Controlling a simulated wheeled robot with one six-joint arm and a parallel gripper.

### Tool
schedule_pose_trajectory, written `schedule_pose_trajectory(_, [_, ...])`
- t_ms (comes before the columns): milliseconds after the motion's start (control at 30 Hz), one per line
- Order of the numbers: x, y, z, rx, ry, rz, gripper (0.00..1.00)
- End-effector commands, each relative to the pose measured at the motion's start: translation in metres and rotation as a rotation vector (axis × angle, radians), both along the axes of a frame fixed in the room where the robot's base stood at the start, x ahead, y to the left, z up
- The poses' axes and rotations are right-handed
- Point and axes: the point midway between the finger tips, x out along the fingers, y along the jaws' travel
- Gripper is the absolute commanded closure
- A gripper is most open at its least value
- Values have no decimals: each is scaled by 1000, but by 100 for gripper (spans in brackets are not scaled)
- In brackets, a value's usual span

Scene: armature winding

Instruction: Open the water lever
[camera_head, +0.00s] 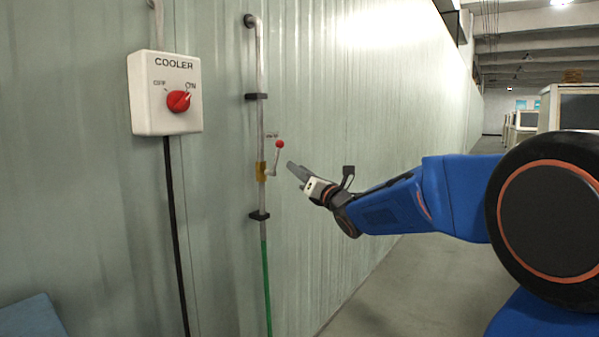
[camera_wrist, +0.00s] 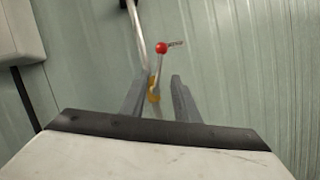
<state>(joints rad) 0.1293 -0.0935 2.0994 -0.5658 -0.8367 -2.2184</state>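The water lever (camera_head: 277,160) is a thin pale handle with a red ball at its top. It stands roughly upright on a brass-yellow valve (camera_head: 261,171) on a vertical wall pipe. My gripper (camera_head: 291,167) is just right of the lever in the head view, apart from it. In the wrist view the two fingers of my gripper (camera_wrist: 159,85) are spread with a gap between them. The lever's red ball (camera_wrist: 162,48) shows beyond the fingertips, and the yellow valve (camera_wrist: 153,88) shows in the gap. Nothing is held.
A white cooler switch box (camera_head: 165,93) with a red knob (camera_head: 179,101) is on the wall to the left. A black cable (camera_head: 176,230) hangs below it. Black clamps hold the pipe (camera_head: 261,60), and a green hose (camera_head: 266,285) runs down. The floor at right is clear.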

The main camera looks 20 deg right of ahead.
Motion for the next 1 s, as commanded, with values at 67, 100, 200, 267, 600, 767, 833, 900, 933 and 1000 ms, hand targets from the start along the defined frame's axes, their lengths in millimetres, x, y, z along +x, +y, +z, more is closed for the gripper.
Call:
schedule_pose_trajectory(67, [0, 0, 0, -4, 0, 1, 89])
schedule_pose_trajectory(100, [0, 2, 0, -13, 2, 2, 98])
schedule_pose_trajectory(200, [2, 9, 0, -78, 11, 12, 100])
schedule_pose_trajectory(267, [3, 15, 0, -152, 19, 21, 100])
schedule_pose_trajectory(600, [10, 32, -8, -781, 63, 18, 100])
schedule_pose_trajectory(767, [14, 18, -2, -1092, 60, -32, 100])
schedule_pose_trajectory(833, [16, 8, 4, -1225, 53, -64, 100])
schedule_pose_trajectory(900, [17, -1, 12, -1351, 45, -97, 100])
schedule_pose_trajectory(933, [18, -6, 16, -1400, 41, -112, 100])
schedule_pose_trajectory(1000, [19, -14, 24, -1499, 32, -145, 100])
